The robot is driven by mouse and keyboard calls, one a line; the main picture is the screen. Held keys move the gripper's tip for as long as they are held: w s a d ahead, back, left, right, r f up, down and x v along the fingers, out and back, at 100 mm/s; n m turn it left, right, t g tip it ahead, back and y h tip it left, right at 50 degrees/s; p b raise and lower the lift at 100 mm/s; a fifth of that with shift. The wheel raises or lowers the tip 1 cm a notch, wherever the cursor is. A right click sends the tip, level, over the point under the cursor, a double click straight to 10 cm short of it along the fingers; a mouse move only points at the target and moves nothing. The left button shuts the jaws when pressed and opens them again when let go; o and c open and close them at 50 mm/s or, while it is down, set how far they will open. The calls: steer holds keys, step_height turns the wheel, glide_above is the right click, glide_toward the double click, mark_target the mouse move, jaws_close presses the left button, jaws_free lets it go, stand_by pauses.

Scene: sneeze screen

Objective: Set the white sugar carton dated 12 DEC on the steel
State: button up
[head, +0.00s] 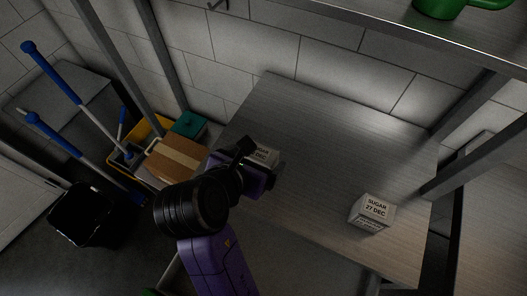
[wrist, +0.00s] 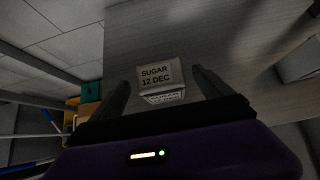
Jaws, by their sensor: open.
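The white sugar carton dated 12 DEC (wrist: 160,76) shows in the wrist view, its label upright and readable, with the steel surface (wrist: 150,35) around and behind it. In the head view the carton (head: 264,154) is partly hidden by my gripper (head: 261,163), near the left edge of the steel top (head: 330,130). It appears to sit on the steel. In the wrist view my open gripper (wrist: 161,82) has one finger on each side of the carton, with gaps visible. A second white carton, dated 27 DEC (head: 373,212), stands on the steel towards the right front.
A cardboard box (head: 175,160), a teal box (head: 189,124) and a yellow bucket (head: 152,130) stand left of the steel top. An upper shelf (head: 400,40) with a green mug (head: 440,8) and metal posts frame the top. The middle of the steel is clear.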

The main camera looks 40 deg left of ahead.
steer(key=v, duration=0.6)
stand_by(0.5)
